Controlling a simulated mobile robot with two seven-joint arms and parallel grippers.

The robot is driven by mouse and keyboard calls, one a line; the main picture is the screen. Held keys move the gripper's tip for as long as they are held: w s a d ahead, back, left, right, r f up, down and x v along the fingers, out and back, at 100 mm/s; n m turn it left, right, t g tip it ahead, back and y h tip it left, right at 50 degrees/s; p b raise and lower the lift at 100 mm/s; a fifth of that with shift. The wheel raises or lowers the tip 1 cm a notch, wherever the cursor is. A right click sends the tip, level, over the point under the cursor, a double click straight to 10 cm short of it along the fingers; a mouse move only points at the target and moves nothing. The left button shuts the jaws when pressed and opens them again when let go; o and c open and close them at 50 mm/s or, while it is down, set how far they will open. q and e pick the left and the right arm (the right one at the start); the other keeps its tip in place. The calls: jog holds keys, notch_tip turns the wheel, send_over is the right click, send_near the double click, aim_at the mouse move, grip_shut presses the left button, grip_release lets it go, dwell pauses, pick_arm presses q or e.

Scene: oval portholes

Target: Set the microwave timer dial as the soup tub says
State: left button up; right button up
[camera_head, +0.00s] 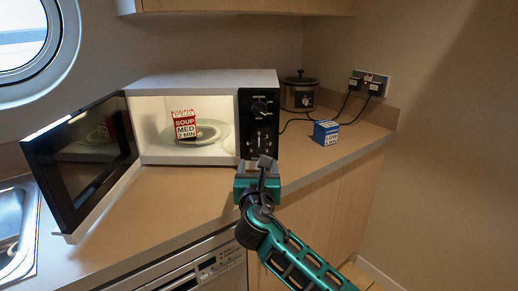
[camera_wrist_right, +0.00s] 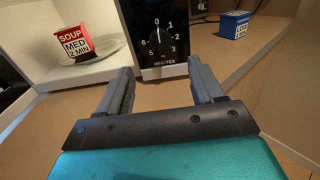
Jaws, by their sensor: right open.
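The microwave (camera_head: 205,78) stands on the counter with its door (camera_head: 85,155) swung open to the left. The red and white soup tub (camera_head: 185,125) sits inside on a pale plate and reads "SOUP MED 2 MIN"; the tub also shows in the right wrist view (camera_wrist_right: 75,43). The black control panel has an upper dial (camera_head: 262,107) and a lower timer dial (camera_head: 264,140). In the right wrist view the timer dial (camera_wrist_right: 158,38) is marked "MINUTES", and its pointer appears near 0. My right gripper (camera_head: 263,166) is open and empty, just before the panel's lower part, its fingers (camera_wrist_right: 160,68) apart below the dial. My left gripper is out of view.
A blue and white box (camera_head: 326,132) marked "LOW" stands on the counter right of the microwave. A slow cooker (camera_head: 299,92) stands behind it, with cords running to a wall socket (camera_head: 371,82). A sink (camera_head: 15,232) is at the left. The front counter is clear.

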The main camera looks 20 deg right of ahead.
aim_at(259, 147)
jog(key=b+x, duration=0.2)
jog(key=x, duration=0.9)
jog(key=shift+w+f, duration=0.1)
jog(key=shift+c, duration=0.3)
jog(key=c, duration=1)
jog(key=shift+o, duration=0.2)
